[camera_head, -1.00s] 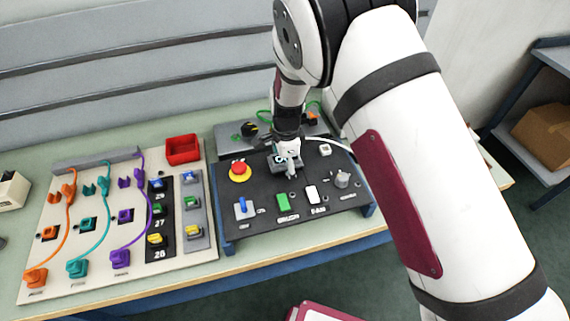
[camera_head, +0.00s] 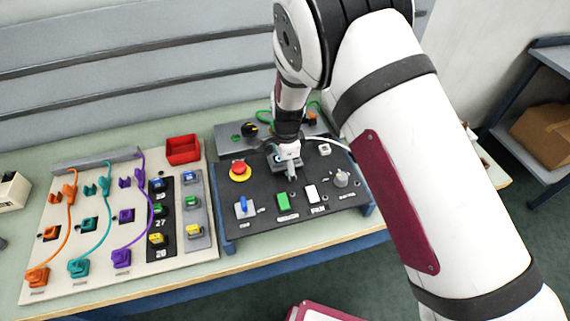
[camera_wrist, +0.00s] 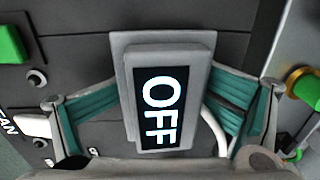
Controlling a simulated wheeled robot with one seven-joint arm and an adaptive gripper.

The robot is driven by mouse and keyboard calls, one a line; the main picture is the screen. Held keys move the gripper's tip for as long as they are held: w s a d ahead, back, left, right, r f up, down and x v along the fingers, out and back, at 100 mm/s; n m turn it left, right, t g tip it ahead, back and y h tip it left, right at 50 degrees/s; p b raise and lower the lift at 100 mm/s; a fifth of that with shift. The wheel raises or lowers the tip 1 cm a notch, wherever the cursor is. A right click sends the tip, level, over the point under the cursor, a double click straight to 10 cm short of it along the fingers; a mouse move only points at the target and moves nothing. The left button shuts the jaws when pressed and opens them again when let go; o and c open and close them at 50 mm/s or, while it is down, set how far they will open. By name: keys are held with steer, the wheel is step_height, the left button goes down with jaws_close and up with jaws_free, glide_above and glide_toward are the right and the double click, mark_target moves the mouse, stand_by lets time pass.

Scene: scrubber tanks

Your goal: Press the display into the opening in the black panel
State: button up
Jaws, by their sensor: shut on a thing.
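The display (camera_wrist: 160,105) is a grey-framed block with a black face reading OFF, seen large in the wrist view. My gripper (camera_head: 288,166) is shut on it, with a teal-padded finger on each side. In the head view it is over the back middle of the black panel (camera_head: 258,200). The panel's dark surface also shows behind the display in the wrist view (camera_wrist: 80,75). The opening is hidden by the display and gripper, so I cannot tell whether the display is touching or seated in it.
The panel bears a red button (camera_head: 239,171), a blue switch (camera_head: 241,208), a green rocker (camera_head: 284,201), a white rocker (camera_head: 312,194) and a grey knob (camera_head: 342,179). A cable board (camera_head: 60,220) lies left. A red bin (camera_head: 183,150) stands behind. A white cable (camera_wrist: 212,128) runs beside the display.

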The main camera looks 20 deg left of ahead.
steer(key=shift+o, duration=0.9)
steer(key=shift+d+f, duration=0.3)
steer(key=shift+f, duration=0.3)
steer(key=shift+d+f, duration=0.3)
steer(key=shift+f, duration=0.35)
steer(key=shift+s+a+f, duration=0.1)
steer(key=shift+f, duration=0.1)
steer(key=shift+s+a+r, duration=0.1)
steer(key=shift+r, duration=0.1)
steer(key=o, duration=1.7)
steer(key=c, duration=0.5)
steer(key=shift+o, duration=0.2)
steer(key=shift+s, duration=0.1)
steer(key=shift+w+a+r+p, duration=0.2)
steer(key=shift+r+p, duration=0.3)
steer(key=shift+r, duration=1.75)
steer(key=shift+w+a+r+p, duration=0.15)
steer(key=shift+r+p, duration=0.3)
steer(key=shift+r, duration=1.8)
steer(key=shift+d, duration=0.1)
